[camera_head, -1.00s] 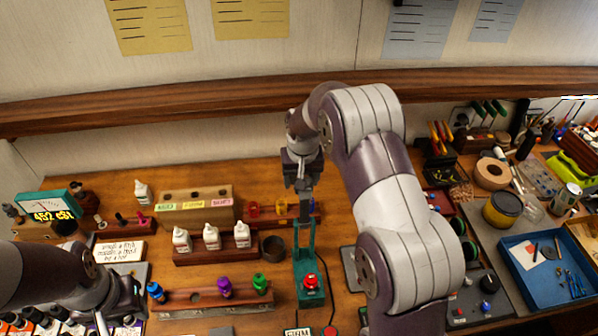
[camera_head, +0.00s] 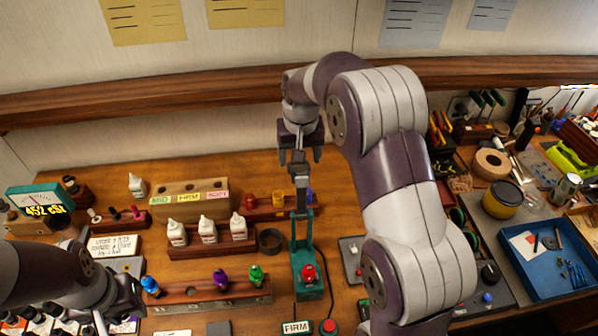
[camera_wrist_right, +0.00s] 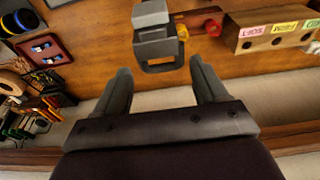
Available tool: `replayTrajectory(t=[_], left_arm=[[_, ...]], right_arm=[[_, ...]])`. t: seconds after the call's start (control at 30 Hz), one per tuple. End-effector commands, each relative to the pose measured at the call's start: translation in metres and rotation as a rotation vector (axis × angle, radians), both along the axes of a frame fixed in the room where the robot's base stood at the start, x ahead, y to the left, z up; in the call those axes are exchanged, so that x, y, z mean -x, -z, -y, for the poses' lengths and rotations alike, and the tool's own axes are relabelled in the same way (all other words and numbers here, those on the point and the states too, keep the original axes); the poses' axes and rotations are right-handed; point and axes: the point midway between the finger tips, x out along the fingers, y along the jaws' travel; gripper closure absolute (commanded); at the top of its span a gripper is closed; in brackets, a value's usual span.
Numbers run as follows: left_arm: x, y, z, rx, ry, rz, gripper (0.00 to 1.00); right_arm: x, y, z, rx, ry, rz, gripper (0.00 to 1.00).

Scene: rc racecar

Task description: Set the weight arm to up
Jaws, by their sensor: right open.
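The green stand (camera_head: 305,262) with a red knob (camera_head: 308,272) on its base is at bottom centre in the head view. Its grey weight arm (camera_head: 300,182) points up from the stand's top, looking roughly upright. In the right wrist view the weight arm's grey looped end (camera_wrist_right: 158,50) lies just beyond the fingertips. My right gripper (camera_head: 299,156) is open, its fingers spread to either side of that end; it shows in the right wrist view too (camera_wrist_right: 160,72). I see no grip on it. My left gripper (camera_head: 118,312) is at the lower left, its fingers mostly hidden.
A FIRM label (camera_head: 296,327) and a red button (camera_head: 328,327) are in front of the stand. White bottles (camera_head: 207,230) in a rack and a round dark cup (camera_head: 270,241) stand left of it. A wooden block with coloured labels (camera_head: 190,203) is behind. A blue tray (camera_head: 530,280) lies right.

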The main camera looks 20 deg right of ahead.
Motion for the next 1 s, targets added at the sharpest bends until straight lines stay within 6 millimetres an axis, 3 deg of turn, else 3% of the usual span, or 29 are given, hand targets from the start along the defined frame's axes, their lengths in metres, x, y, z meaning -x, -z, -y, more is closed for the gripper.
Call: replayTrajectory(t=[0.03, 0.17, 0.2, 0.23, 0.83, 0.93, 1.0], left_arm=[[0.0, 0.011, 0.0, 0.0, 0.0, 0.0, 0.62], [0.0, 0.015, 0.0, 0.0, 0.0, 0.0, 0.62], [0.0, -0.002, 0.0, 0.0, 0.0, -0.001, 0.62], [0.0, -0.006, 0.0, 0.0, 0.0, 0.0, 0.62], [0.0, -0.008, 0.0, 0.0, 0.0, 0.0, 0.62], [0.0, -0.005, 0.0, 0.0, 0.0, 0.0, 0.62], [0.0, 0.012, 0.0, 0.0, 0.0, 0.001, 0.62]], right_arm=[[0.001, -0.008, 0.0, 0.0, 0.0, 0.005, 0.28], [0.007, -0.04, -0.002, 0.0, 0.0, 0.002, 0.28], [0.009, -0.056, -0.002, -0.001, -0.001, -0.003, 0.28], [0.01, -0.059, -0.002, -0.001, 0.0, -0.004, 0.28], [0.006, -0.063, -0.002, 0.003, -0.021, 0.024, 0.28], [0.027, -0.031, -0.006, 0.003, -0.071, 0.017, 0.28], [0.057, 0.004, -0.013, 0.001, -0.114, 0.008, 0.28]])
